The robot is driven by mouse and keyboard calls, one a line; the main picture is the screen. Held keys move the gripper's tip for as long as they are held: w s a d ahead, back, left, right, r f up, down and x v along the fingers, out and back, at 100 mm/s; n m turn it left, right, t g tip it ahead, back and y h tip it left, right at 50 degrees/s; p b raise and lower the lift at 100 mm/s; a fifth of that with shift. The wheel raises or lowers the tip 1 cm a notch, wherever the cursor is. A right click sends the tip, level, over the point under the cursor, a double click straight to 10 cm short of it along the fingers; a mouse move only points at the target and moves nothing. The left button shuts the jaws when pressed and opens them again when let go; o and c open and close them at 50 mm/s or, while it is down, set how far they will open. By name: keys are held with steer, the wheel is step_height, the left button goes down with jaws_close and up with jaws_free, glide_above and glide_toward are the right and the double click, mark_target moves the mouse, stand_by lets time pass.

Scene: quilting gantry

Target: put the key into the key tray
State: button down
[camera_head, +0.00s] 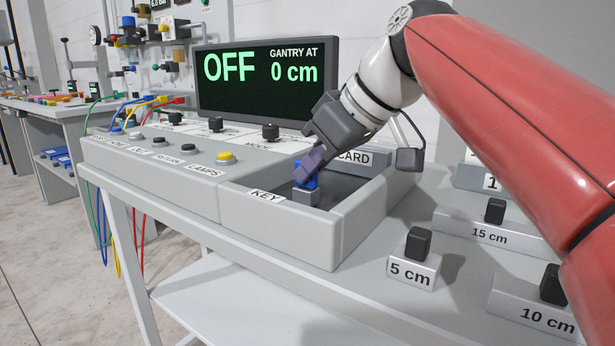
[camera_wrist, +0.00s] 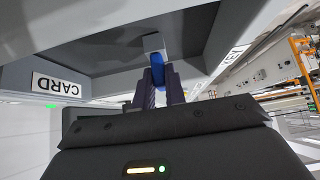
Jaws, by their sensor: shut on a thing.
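The key (camera_head: 308,182) shows as a small blue piece between my fingertips, just above a small light grey block (camera_head: 305,197). I cannot tell whether the block is part of the key or separate from it. My gripper (camera_head: 309,166) is shut on the key and reaches down into the open tray (camera_head: 345,225) at the end labelled KEY. In the wrist view, the blue key (camera_wrist: 166,74) sits between the dark fingers of my gripper (camera_wrist: 160,86), with the grey block (camera_wrist: 153,42) at its far end. The key's lower part is hidden.
A CARD label (camera_head: 354,158) stands at the tray's back. A console with knobs and a yellow button (camera_head: 226,157) adjoins on the left. The screen (camera_head: 262,80) reads OFF, 0 cm. Blocks marked 5 cm (camera_head: 413,273), 10 cm (camera_head: 548,320) and 15 cm (camera_head: 489,235) stand to the right.

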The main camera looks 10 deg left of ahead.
steer(key=shift+r, duration=0.15)
steer(key=shift+r+p, duration=1.7)
steer(key=shift+p, duration=0.15)
